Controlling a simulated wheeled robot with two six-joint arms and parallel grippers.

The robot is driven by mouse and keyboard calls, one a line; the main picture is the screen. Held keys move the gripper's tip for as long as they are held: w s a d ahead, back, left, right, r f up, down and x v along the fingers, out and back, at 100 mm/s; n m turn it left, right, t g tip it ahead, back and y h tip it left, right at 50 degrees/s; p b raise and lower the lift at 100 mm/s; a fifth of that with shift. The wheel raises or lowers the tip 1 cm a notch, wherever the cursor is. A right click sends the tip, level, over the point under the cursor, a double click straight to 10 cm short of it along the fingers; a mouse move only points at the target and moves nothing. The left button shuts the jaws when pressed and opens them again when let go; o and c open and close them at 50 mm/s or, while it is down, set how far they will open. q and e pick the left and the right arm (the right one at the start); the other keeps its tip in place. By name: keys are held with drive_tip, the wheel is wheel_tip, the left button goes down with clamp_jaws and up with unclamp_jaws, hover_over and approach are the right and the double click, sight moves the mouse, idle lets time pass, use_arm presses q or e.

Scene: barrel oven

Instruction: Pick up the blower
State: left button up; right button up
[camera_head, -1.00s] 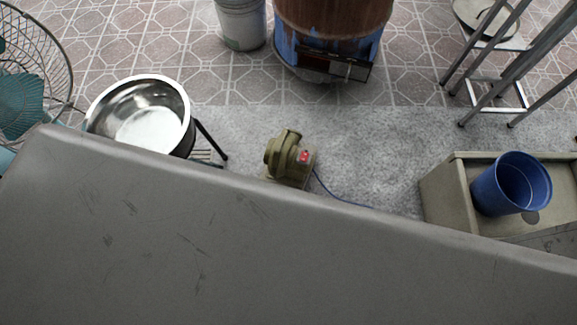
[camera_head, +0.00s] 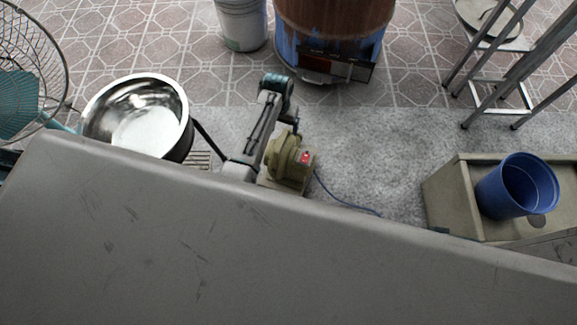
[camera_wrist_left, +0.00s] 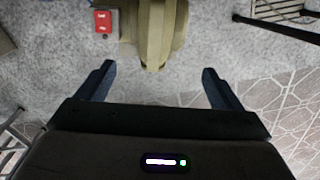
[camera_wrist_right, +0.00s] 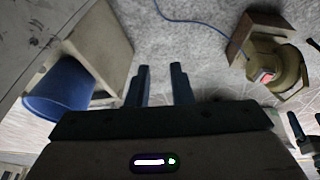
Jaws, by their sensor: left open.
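The olive-green blower (camera_head: 287,165) with a red switch label stands on the grey floor strip beyond the grey surface in front of me. My left gripper (camera_head: 292,119) is just beyond the blower's far side, its arm alongside the blower's left. In the left wrist view, the blower (camera_wrist_left: 157,30) is ahead of the widely open, empty fingers (camera_wrist_left: 159,78), centred between them and apart from them. The blower also shows at upper right in the right wrist view (camera_wrist_right: 290,75). My right gripper (camera_wrist_right: 162,82) is partly open and empty, away from the blower.
A grey surface (camera_head: 230,260) fills the foreground. A metal bowl (camera_head: 140,120) is left of the blower. A blue bin (camera_head: 515,187) on a beige box (camera_head: 440,195) is at right. A barrel (camera_head: 335,30), a bucket (camera_head: 242,25) and metal legs (camera_head: 500,65) stand behind. A blue cord (camera_head: 345,204) trails right.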

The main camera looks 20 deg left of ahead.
sight(284, 134)
use_arm(q)
drive_tip(key=shift+w+d, duration=0.4)
drive_tip(key=shift+w, duration=0.05)
drive_tip(key=shift+w+d+f, duration=0.1)
drive_tip(key=shift+f, duration=0.3)
wheel_tip(284, 134, down, 5)
drive_tip(key=shift+f+b, duration=0.1)
drive_tip(key=shift+b, duration=0.65)
wheel_tip(284, 134, down, 4)
drive_tip(key=shift+f+b, duration=0.2)
drive_tip(key=shift+b, duration=0.5)
drive_tip(key=shift+f, duration=0.2)
drive_tip(key=c, duration=1.2)
drive_tip(key=shift+w+r, duration=0.25)
drive_tip(key=shift+r, duration=0.1)
drive_tip(key=shift+c, duration=1.3)
drive_tip(key=shift+f, duration=0.1)
use_arm(e)
drive_tip(key=shift+w+a+r+t+y, duration=0.1)
drive_tip(key=shift+a+r+t+y, duration=0.3)
drive_tip(key=shift+a+r+t, duration=0.65)
